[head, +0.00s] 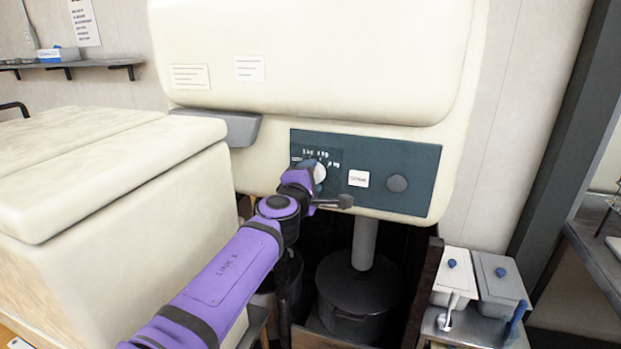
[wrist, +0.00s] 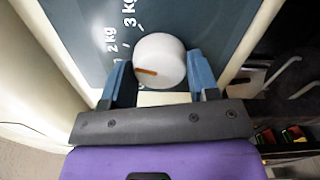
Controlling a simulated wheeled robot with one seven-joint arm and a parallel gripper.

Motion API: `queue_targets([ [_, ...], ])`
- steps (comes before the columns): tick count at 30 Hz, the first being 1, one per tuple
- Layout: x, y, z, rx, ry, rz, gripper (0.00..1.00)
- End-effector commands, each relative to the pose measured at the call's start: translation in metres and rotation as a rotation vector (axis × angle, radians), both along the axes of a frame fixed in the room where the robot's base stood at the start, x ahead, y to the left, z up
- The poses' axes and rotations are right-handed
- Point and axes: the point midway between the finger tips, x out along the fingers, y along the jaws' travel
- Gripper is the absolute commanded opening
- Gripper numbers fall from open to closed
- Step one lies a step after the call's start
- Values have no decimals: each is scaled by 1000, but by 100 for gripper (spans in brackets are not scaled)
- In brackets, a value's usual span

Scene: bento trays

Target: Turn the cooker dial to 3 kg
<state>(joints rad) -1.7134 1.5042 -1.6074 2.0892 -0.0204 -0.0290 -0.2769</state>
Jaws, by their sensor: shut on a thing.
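The cooker dial (wrist: 165,52) is a round white knob with an orange mark on its face. It sits on the dark teal panel and also shows in the head view (head: 320,172), partly hidden by my gripper. In the wrist view the blue fingers of my gripper (wrist: 161,76) stand on either side of the dial, shut on it. The orange mark points to the left in that view, on the side of the 2 kg label (wrist: 112,40). The 3 kg label (wrist: 129,13) is further up. Exact alignment with a tick is hard to tell.
A dark pot (head: 356,300) stands under a grey pipe below. A cream chest (head: 110,190) flanks my arm on the left. Lidded containers (head: 455,275) stand at lower right.

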Motion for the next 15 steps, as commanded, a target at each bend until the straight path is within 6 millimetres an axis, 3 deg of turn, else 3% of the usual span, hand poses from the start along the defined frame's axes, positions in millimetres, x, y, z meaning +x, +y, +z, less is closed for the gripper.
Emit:
queue_targets([
  [15,-1,0,-2,444,-159,-1,31],
])
